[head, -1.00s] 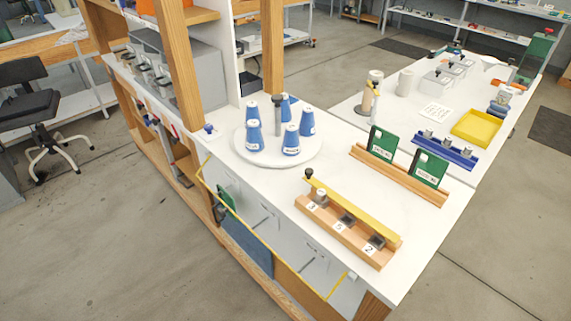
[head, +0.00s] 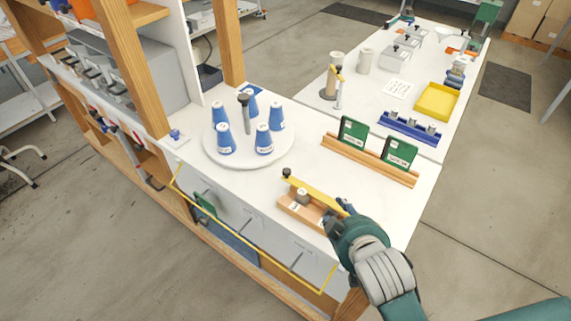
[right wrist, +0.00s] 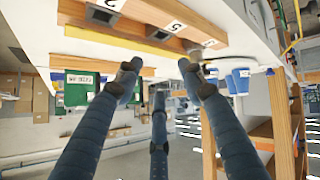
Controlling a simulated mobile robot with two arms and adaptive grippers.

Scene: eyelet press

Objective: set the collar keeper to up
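A wooden block (head: 291,205) with numbered slots stands at the near edge of the white bench. A yellow bar (head: 310,189) runs along its back side, with a black knob (head: 286,173) at its left end. I take this bar to be the collar keeper, but no label confirms it. It lies flat, not raised. My right gripper (head: 337,214) is over the block's right end, hiding that end. In the right wrist view its fingers (right wrist: 160,80) are spread and empty, close to the yellow bar (right wrist: 115,40) and block (right wrist: 180,12). Touching cannot be told. My left gripper is out of view.
A round white turntable (head: 215,155) with several blue cones (head: 264,140) stands left of the block. A wooden rack (head: 365,160) with two green cards (head: 399,153) is behind it. A blue rail (head: 408,130) and yellow tray (head: 437,101) lie farther back.

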